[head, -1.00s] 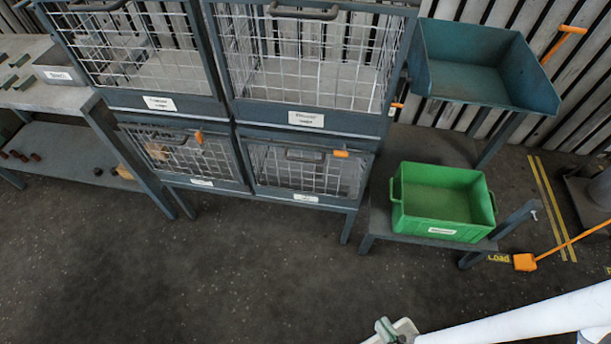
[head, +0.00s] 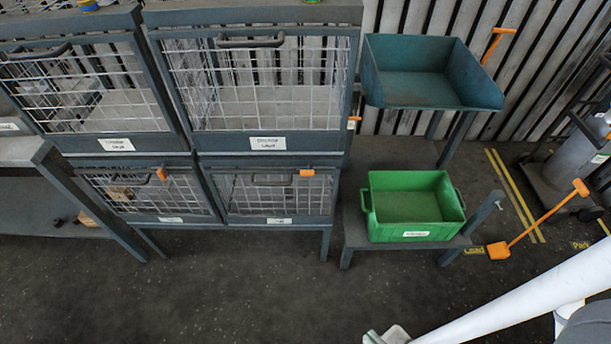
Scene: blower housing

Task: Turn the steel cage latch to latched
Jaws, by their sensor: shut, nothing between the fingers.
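A rack of wire-mesh cages with grey steel frames stands left of centre in the head view. The lower right cage (head: 278,196) has an orange latch piece (head: 307,172) lying level at its top edge, right of a dark handle. The lower left cage (head: 150,196) has an orange latch piece (head: 161,174) standing more upright. Another orange piece (head: 353,121) shows at the right side of the upper right cage (head: 260,85). The labels are too small to read, so I cannot tell which is the steel cage.
A green crate (head: 412,236) sits on a low stand right of the rack, under a blue-grey open bin (head: 425,92). An orange-ended long handle (head: 535,222) and a cart with a cylinder (head: 575,160) are at right. The floor (head: 200,290) before the rack is clear.

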